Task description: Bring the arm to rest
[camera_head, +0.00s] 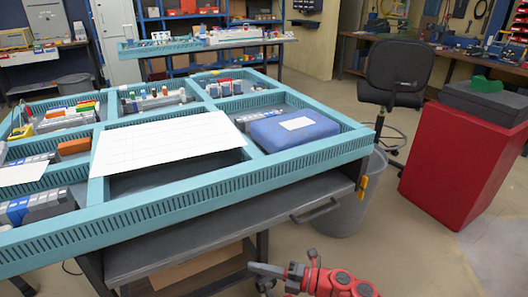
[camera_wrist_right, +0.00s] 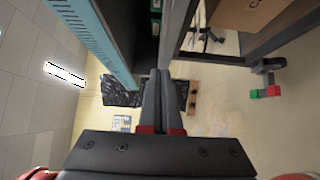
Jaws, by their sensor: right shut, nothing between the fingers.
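My right arm (camera_head: 340,282) is red and black and reaches in at the bottom of the head view. Its gripper (camera_head: 262,271) is low, in front of the workbench and below the level of its top. In the right wrist view the two dark fingers of the right gripper (camera_wrist_right: 159,75) lie together, shut and empty, with red parts at their bases. My left gripper is not in view.
A workbench with a turquoise slotted rim (camera_head: 200,196) holds bins, a white sheet (camera_head: 165,142) and a blue case (camera_head: 290,130). A grey bin (camera_head: 345,215), a red cabinet (camera_head: 462,165) and a black chair (camera_head: 398,70) stand to the right.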

